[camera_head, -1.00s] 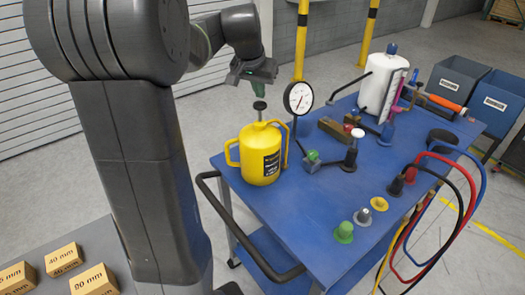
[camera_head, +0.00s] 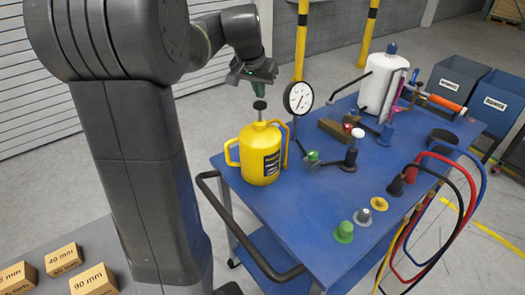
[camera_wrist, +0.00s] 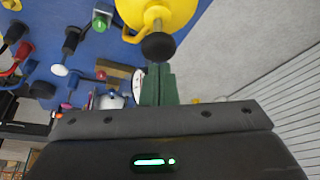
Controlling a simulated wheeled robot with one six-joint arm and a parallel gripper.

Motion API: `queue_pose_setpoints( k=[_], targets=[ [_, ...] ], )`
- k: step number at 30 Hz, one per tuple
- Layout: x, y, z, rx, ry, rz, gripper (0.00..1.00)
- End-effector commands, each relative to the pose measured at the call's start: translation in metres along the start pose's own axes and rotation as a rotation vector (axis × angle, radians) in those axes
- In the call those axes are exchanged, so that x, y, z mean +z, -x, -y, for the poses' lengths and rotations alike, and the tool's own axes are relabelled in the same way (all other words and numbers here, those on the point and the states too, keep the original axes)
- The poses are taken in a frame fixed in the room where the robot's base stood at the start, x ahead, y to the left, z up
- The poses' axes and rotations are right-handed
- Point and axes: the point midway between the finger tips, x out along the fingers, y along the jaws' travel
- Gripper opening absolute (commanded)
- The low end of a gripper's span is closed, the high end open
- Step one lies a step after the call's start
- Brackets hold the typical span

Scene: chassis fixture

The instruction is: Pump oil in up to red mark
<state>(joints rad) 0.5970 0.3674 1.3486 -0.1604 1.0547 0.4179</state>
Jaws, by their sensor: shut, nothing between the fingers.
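A yellow oil can (camera_head: 260,158) with a side handle and a dark label stands upright on the blue cart. Its pump rod rises from the top to a round black knob (camera_head: 259,104). My gripper (camera_head: 261,94) points down just above the knob; its green fingers are shut and empty. In the wrist view the fingertips (camera_wrist: 158,70) lie close to the knob (camera_wrist: 158,46); I cannot tell whether they touch. A white cylinder (camera_head: 377,84) with a pale upright strip (camera_head: 393,97) stands at the cart's far end. A red mark is too small to make out.
A dial gauge (camera_head: 298,97) stands close right of the can. The blue cart (camera_head: 300,215) also holds a green-topped fitting (camera_head: 313,156), several coloured caps and hoses at the right. A black handle rail (camera_head: 245,232) runs along its near left edge. The cart's front middle is clear.

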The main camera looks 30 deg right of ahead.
Motion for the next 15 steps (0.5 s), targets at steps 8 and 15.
queue_pose_setpoints(
  k=[8,15],
  targets=[
    [0.007,-0.016,0.0,0.0,0.0,0.001,0.0],
    [0.008,-0.018,0.0,0.0,0.0,0.001,0.0]
  ],
)
